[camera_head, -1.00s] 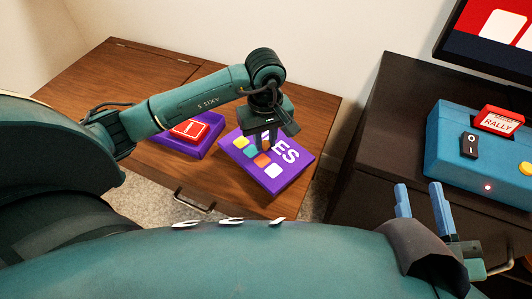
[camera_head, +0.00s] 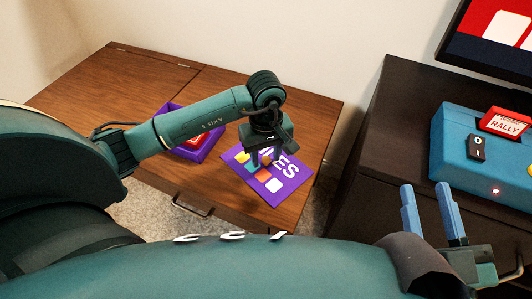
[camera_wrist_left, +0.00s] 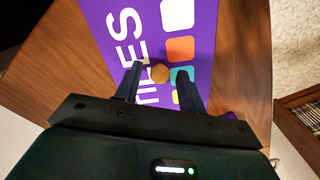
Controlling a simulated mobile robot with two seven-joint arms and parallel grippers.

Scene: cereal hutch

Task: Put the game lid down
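The purple game lid (camera_head: 290,187), with white letters and coloured squares, lies apparently flat on the wooden cabinet top. A small round tan knob (camera_wrist_left: 160,74) stands on it in the left wrist view. My left gripper (camera_head: 265,157) is just above the lid; its fingers are apart on either side of the knob, with small gaps (camera_wrist_left: 159,72). The purple game box (camera_head: 213,146), with a red item (camera_head: 190,141) inside, sits left of the lid, partly hidden by my left arm. My right gripper (camera_head: 432,212) is open and empty at the lower right.
The wooden cabinet top (camera_head: 110,85) is clear at the left and behind the lid. A dark cabinet (camera_head: 385,135) stands at the right, carrying a blue box (camera_head: 455,150) with a switch (camera_head: 477,148) and a red RALLY sign (camera_head: 505,123).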

